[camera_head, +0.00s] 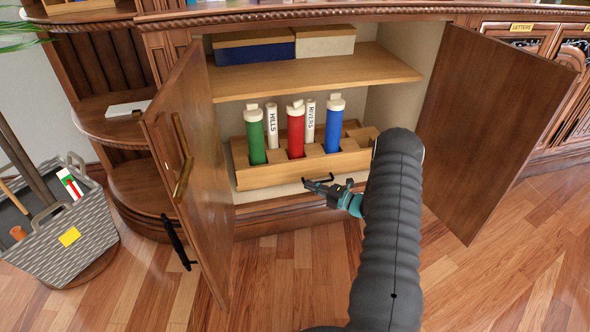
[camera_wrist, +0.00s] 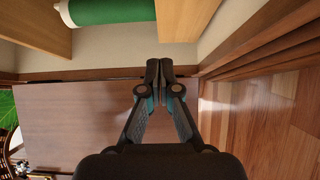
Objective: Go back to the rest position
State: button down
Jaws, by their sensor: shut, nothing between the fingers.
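My gripper (camera_head: 318,186) is at the front edge of the open cabinet, in front of the wooden tube rack (camera_head: 262,177). In the wrist view my gripper (camera_wrist: 159,66) has its fingertips together with nothing between them. The rack holds a green tube (camera_head: 255,138), a red tube (camera_head: 296,132) and a blue tube (camera_head: 333,127), all upright. White tubes labelled Hills (camera_head: 271,127) and Rivers (camera_head: 309,122) stand behind them. The green tube also shows at the top of the wrist view (camera_wrist: 105,10). My gripper appears apart from the tubes.
The left cabinet door (camera_head: 195,170) and right cabinet door (camera_head: 486,125) stand open on either side of my arm. A shelf (camera_head: 320,75) above carries a blue box (camera_head: 252,54) and a white box (camera_head: 325,42). A grey basket (camera_head: 62,245) stands at far left. Wooden floor (camera_head: 275,285) is clear in front.

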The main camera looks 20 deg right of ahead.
jog(key=s+a+f+n+g+y, duration=0.1)
jog(key=s+a+f+n+g, duration=0.5)
jog(key=n, duration=0.4)
jog(key=s+a+r+n+g+h, duration=0.1)
jog(key=s+a+r+n+g, duration=0.2)
jog(key=s+r+n+g, duration=0.55)
jog(key=s+a+r+n+t+h+p, duration=0.2)
jog(key=s+r+n+h, duration=0.2)
jog(key=s+r+n, duration=0.4)
jog(key=s+a+r+n+t+h+p, duration=0.2)
jog(key=s+r+n, duration=0.6)
jog(key=r, duration=0.9)
jog(key=s+a+r+n+t+h+p, duration=0.1)
jog(key=s+r+n+t+h+p, duration=0.1)
jog(key=s+r+n+h, duration=0.3)
jog(key=s+r+n, duration=0.4)
jog(key=r+n, duration=0.2)
jog(key=r, duration=0.1)
jog(key=shift+a+r+h+p, duration=0.3)
jog(key=shift+a+r+h, duration=0.05)
jog(key=shift+a+h, duration=0.05)
jog(key=shift+t, duration=0.25)
